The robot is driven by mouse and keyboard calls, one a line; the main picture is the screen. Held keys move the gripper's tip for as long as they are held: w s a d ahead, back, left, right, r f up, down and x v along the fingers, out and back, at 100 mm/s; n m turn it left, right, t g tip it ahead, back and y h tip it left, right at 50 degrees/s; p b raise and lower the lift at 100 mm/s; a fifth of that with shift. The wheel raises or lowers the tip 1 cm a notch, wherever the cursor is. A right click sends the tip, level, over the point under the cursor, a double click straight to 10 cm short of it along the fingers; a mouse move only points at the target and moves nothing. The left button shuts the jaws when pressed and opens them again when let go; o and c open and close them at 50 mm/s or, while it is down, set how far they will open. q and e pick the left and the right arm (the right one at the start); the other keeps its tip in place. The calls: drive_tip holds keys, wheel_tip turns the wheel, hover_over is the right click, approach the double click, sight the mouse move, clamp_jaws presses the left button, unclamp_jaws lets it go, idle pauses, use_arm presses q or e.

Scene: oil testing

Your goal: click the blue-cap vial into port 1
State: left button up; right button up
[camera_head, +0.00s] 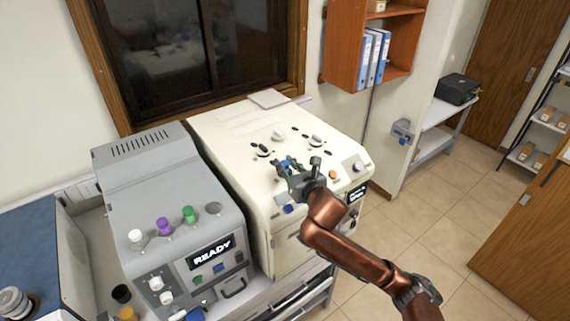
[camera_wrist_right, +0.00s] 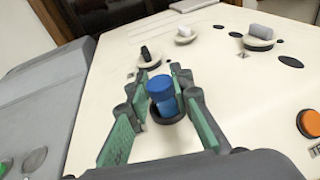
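The blue-cap vial (camera_wrist_right: 161,90) stands in a dark round ring on top of the cream machine (camera_wrist_right: 110,85) in the wrist view. How deep it sits is hidden. My right gripper (camera_head: 288,170) is over the same machine (camera_head: 230,132) in the head view, covering most of the vial. In the wrist view its green-padded fingers (camera_wrist_right: 160,76) stand apart on either side of the vial, with narrow gaps beside the cap. I see no port number. My left gripper is not in view.
A grey machine (camera_head: 150,170) showing READY stands to the left, with a white-cap (camera_head: 135,236), a purple-cap (camera_head: 163,225) and a green-cap vial (camera_head: 188,214) on top, beside an empty round port (camera_head: 213,208). Levers (camera_wrist_right: 258,38) and an orange button (camera_wrist_right: 310,123) are near the gripper.

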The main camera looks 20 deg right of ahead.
drive_tip(key=o, duration=0.6)
drive_tip(key=shift+c, duration=0.2)
